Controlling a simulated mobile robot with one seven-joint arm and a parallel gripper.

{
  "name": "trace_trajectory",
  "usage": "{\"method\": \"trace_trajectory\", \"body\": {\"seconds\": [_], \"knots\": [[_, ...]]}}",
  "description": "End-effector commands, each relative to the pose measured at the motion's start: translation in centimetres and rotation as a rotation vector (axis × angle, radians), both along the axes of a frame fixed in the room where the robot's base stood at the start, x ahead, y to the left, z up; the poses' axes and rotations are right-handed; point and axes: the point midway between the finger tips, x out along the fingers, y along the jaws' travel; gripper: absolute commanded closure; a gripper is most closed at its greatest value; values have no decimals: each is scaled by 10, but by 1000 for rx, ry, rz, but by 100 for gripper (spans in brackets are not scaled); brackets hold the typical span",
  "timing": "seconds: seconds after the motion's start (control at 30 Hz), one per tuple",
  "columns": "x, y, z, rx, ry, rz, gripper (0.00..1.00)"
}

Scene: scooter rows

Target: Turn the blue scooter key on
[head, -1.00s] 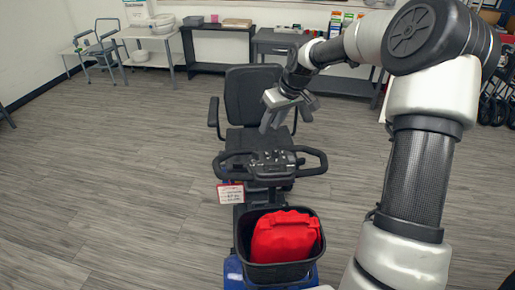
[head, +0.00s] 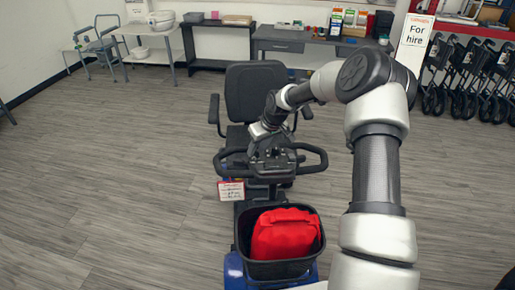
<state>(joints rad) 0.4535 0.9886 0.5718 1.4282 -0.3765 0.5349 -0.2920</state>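The blue scooter (head: 236,268) stands right in front of me, with a black seat (head: 254,92), a black handlebar (head: 310,159) and a front basket. Its control console (head: 272,160) is in the middle of the handlebar. I cannot make out the key at this size. My gripper (head: 265,150) is at the console, pointing down over its upper part. Its fingers blend into the dark console, so I cannot tell whether they touch it or whether they are open.
A black basket (head: 243,233) holding a red bag (head: 285,232) is at the scooter's front. A white tag (head: 231,191) hangs below the left handlebar. Desks (head: 283,45) and shelves line the back wall. Several rollators (head: 470,75) stand at the right. The floor on the left is clear.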

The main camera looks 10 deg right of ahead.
Motion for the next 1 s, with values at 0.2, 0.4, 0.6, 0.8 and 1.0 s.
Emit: {"method": "trace_trajectory", "body": {"seconds": [0.2,0.4,0.6,0.8,1.0], "knots": [[0,0,0,0,0,0,69],[0,0,0,0,0,-1,100],[0,0,0,0,0,-5,100],[0,2,-2,-10,0,-52,100],[0,4,-3,-31,-1,-171,100]]}}
